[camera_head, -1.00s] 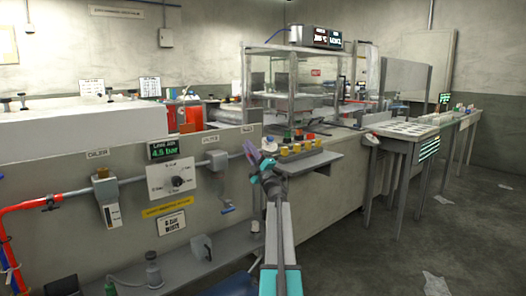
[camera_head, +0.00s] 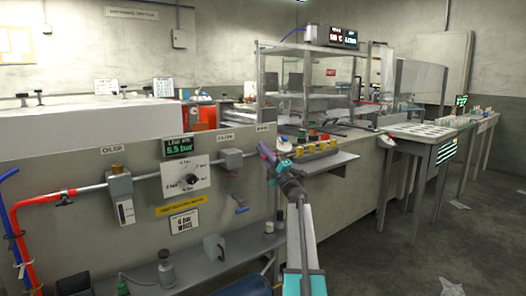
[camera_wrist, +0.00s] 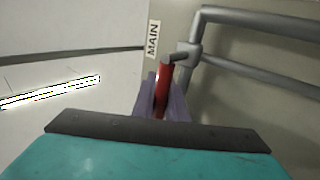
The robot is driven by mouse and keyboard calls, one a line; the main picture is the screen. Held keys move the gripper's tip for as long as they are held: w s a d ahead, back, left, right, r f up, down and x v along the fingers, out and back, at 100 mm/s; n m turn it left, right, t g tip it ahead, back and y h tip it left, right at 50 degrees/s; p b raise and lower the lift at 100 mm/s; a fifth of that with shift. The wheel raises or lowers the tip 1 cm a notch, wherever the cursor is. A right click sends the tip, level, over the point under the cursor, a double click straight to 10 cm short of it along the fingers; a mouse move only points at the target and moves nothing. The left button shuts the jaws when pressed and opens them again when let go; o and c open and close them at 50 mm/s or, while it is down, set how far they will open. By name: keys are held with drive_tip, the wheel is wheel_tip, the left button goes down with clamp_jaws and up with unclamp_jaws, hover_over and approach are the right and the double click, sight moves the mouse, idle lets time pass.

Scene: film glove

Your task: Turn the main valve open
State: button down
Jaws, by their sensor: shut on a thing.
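The main valve shows in the wrist view as a red lever (camera_wrist: 163,88) on a grey pipe fitting, beside a white label (camera_wrist: 153,39) reading "MAIN". My gripper (camera_wrist: 160,98) has its purple fingers on both sides of the red lever and is shut on it. In the head view my gripper (camera_head: 267,153) is at the right end of the air-line panel (camera_head: 110,245), under the small label there. The lever is hidden by my gripper in that view. A green display (camera_head: 178,146) on the panel reads about 5.5 bar.
A white dial plate (camera_head: 186,181) with a black knob sits left of my gripper. A filter unit (camera_head: 231,159) with a blue tap (camera_head: 240,209) is between them. A shelf with several coloured caps (camera_head: 318,148) is just right of my gripper. Open floor (camera_head: 400,258) lies right.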

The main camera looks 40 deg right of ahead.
drive_tip(key=shift+s+d+f, duration=0.15)
drive_tip(key=shift+f, duration=0.05)
drive_tip(key=c, duration=1.8)
unclamp_jaws()
drive_tip(key=shift+s, duration=0.15)
drive_tip(key=shift+o, duration=0.2)
